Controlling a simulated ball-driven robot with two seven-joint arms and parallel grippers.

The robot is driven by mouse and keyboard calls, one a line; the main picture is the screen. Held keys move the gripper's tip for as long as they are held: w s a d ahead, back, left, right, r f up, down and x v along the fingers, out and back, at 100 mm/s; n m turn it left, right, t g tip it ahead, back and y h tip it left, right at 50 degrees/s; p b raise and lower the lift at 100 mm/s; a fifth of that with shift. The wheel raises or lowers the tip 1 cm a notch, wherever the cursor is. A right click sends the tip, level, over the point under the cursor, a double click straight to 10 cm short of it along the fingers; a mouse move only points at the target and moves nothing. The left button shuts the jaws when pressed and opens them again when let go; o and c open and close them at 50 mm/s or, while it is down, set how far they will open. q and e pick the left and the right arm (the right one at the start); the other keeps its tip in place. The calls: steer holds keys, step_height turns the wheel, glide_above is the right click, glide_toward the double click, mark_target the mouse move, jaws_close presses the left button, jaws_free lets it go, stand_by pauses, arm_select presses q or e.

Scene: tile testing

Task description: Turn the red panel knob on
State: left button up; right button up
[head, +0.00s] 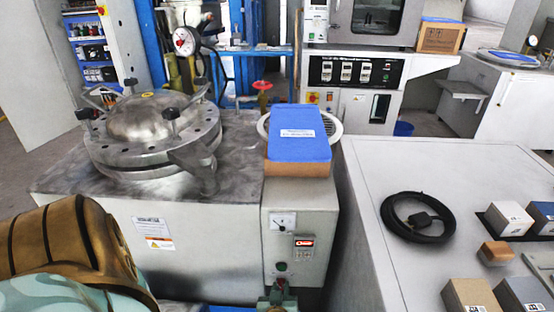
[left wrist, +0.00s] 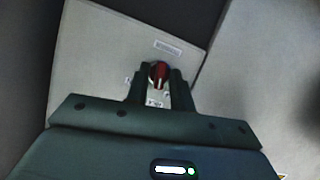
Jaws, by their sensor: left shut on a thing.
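The red panel knob (left wrist: 159,74) shows in the left wrist view on a pale panel (left wrist: 115,45). It has a pale stripe that runs roughly up and down in that view. My left gripper (left wrist: 160,77) has one finger on each side of the knob and is shut on it. In the head view my left gripper (head: 277,292) shows only in part at the bottom edge, in front of the cabinet's front panel (head: 313,220); the knob is hidden there. My right gripper is in neither view.
A gauge (head: 283,221), a small lit display (head: 304,242) and a green button (head: 281,267) are on the cabinet front above my gripper. A blue-topped box (head: 298,140) and a round steel vessel (head: 150,125) stand on top. A pale table (head: 390,165) stands close on the right.

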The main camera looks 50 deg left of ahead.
arm_select(q)
steer(key=shift+w+d+r+m+g, duration=0.1)
steer(key=shift+m+g, duration=0.3)
steer(key=shift+m, duration=0.2)
steer(key=shift+m+g+y, duration=0.3)
steer(key=shift+m+y, duration=0.3)
steer(key=shift+m, duration=0.1)
steer(key=shift+f+m+g+y, duration=0.2)
steer(key=shift+m+g+y, duration=0.2)
steer(key=shift+m, duration=0.3)
steer(key=shift+w+d+m+g, duration=0.1)
steer(key=shift+m+g, duration=0.2)
steer(key=shift+m, duration=0.3)
steer(key=shift+y, duration=0.3)
steer(key=shift+r, duration=0.1)
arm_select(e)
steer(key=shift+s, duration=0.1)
arm_select(q)
steer(key=o, duration=0.7)
